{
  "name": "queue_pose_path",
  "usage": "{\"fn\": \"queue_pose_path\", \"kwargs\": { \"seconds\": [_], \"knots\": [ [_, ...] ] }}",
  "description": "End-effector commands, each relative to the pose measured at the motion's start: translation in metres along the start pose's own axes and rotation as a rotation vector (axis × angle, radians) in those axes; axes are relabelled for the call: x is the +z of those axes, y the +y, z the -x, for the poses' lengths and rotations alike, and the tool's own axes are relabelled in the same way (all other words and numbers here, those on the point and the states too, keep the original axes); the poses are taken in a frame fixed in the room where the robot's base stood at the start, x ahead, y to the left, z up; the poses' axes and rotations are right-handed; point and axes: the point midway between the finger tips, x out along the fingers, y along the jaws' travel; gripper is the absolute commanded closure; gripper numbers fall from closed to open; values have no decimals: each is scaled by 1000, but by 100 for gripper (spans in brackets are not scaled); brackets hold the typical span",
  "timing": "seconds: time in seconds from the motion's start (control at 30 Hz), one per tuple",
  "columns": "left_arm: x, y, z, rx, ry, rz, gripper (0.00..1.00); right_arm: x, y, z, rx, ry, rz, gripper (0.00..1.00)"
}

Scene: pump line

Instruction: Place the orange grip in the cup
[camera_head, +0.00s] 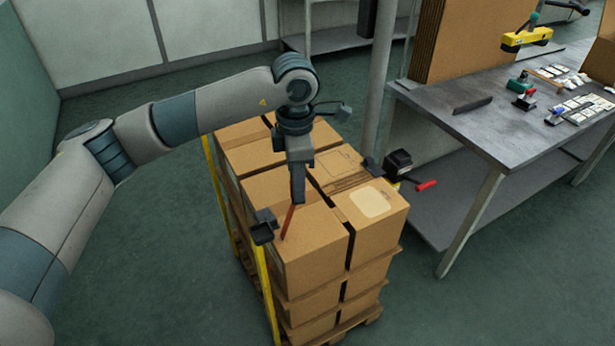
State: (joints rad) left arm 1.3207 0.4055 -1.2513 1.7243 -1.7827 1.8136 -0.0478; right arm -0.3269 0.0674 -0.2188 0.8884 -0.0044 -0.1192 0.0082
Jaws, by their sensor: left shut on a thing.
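My left gripper (298,196) points down over the stacked boxes, shut on a thin orange-red piece, which I take to be the orange grip (289,221). The grip hangs slanted below the fingers, its lower end in front of a box top; I cannot tell whether it touches the box. A small black holder (263,232), possibly the cup, sits at the top of a yellow post, just left of the grip's lower end and apart from it in the picture. Its inside is too small to make out. My right gripper is out of view.
Cardboard boxes (378,232) stand stacked on a wooden pallet. A black device with a red handle (427,185) is at their right. A grey workbench (440,115) on the right holds tools and a yellow device (526,38). The floor (165,270) at left is clear.

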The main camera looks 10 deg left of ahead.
Motion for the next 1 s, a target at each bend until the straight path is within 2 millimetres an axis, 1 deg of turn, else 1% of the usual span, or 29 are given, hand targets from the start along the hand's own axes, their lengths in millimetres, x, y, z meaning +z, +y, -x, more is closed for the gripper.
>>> {"fn": "queue_pose_path", "kwargs": {
  "seconds": [0.03, 0.37, 0.7, 0.8, 0.9, 1.0],
  "knots": [
    [-9, -2, -2, 3, 1, -72, 100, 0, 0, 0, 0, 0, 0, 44],
    [-66, -30, -13, 13, 4, -720, 100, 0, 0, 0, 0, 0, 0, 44],
    [-124, -73, -23, 2, 4, -1401, 100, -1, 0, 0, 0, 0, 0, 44],
    [-139, -84, -25, -2, 1, -1567, 100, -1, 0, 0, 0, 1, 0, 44],
    [-149, -94, -27, -6, -3, -1697, 100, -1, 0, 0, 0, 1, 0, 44],
    [-155, -101, -28, -9, -7, -1783, 100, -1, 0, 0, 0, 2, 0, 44]
  ]
}}
